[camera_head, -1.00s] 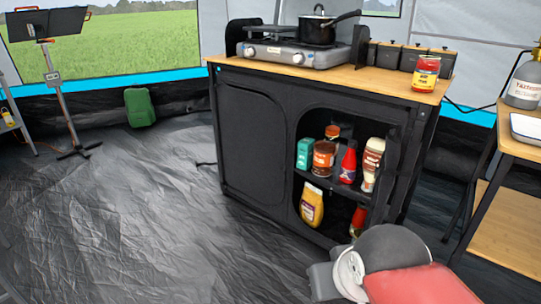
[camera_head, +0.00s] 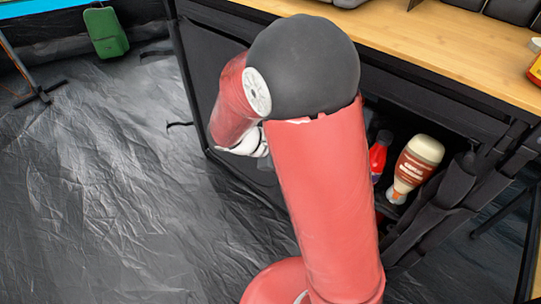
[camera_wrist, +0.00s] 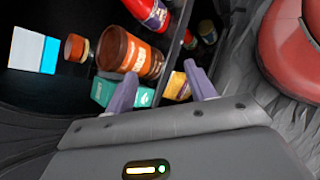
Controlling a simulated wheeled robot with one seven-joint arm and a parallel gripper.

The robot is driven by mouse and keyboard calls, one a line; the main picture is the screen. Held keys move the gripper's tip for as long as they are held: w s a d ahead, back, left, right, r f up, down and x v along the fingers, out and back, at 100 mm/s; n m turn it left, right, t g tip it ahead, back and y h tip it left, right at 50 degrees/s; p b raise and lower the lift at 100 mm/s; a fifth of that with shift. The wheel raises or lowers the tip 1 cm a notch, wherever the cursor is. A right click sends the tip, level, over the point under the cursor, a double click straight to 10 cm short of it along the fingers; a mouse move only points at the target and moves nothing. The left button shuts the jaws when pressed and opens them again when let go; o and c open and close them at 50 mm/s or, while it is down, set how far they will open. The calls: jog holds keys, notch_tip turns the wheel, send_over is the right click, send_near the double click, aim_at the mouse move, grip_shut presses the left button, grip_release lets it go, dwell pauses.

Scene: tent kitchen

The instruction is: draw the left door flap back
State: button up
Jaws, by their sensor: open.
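The left door flap (camera_head: 203,72) is a dark fabric panel on the left of the black cabinet's front. It hangs down over its compartment in the head view, and my red arm covers much of it. My gripper is hidden behind my arm there. In the wrist view my gripper (camera_wrist: 160,70) has two grey-purple fingers spread apart with nothing gripped between them. They point toward the open right compartment, with a brown jar (camera_wrist: 130,52) and a teal box (camera_wrist: 118,92) beyond. I cannot make out the left flap in the wrist view.
The wooden countertop (camera_head: 430,45) is above.

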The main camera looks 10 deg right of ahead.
jog(key=w+a+f+n+t+h, duration=0.2)
jog(key=w+a+f+n+t, duration=0.3)
jog(key=f+n, duration=0.25)
jog(key=w+a+f+n+t+h, duration=0.2)
jog(key=w+a+f+n+t, duration=0.4)
jog(key=f, duration=0.3)
jog(key=s+d+x, duration=0.1)
jog(key=x, duration=0.7)
jog(key=shift+s+f+p, duration=0.2)
jog(key=shift+f+p, duration=0.05)
jog(key=shift+p, duration=0.15)
jog(key=shift+n, duration=0.25)
jog(key=shift+c, duration=0.3)
grip_shut()
